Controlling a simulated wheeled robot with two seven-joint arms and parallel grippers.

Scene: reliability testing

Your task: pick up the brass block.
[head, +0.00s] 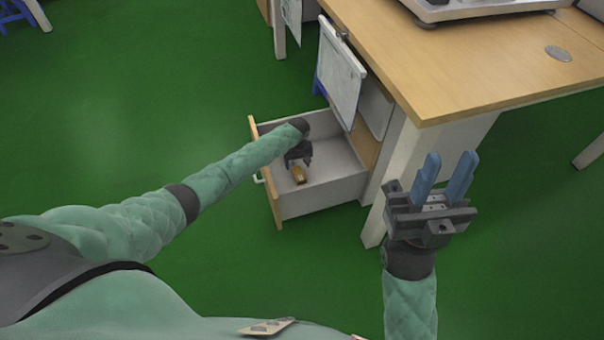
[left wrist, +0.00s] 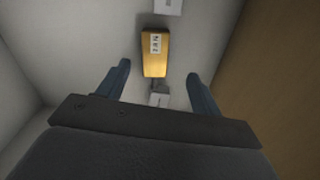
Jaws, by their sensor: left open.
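The brass block (head: 298,175) lies on the floor of the open drawer (head: 322,200). In the left wrist view the brass block (left wrist: 155,56) is a yellow-gold bar with a small printed label. It lies just beyond and between my left gripper's fingertips. My left gripper (head: 297,160) reaches down into the drawer; in the left wrist view its blue fingers (left wrist: 160,74) are apart with nothing between them. My right gripper (head: 447,170) is raised in front of the desk with its blue fingers apart and empty.
Small white labelled pieces lie at the block's far end (left wrist: 168,6) and near end (left wrist: 160,99). Drawer walls stand close around my left gripper. The wooden desk (head: 480,60) is at the right, with a hanging clipboard-like panel (head: 340,75) above the drawer.

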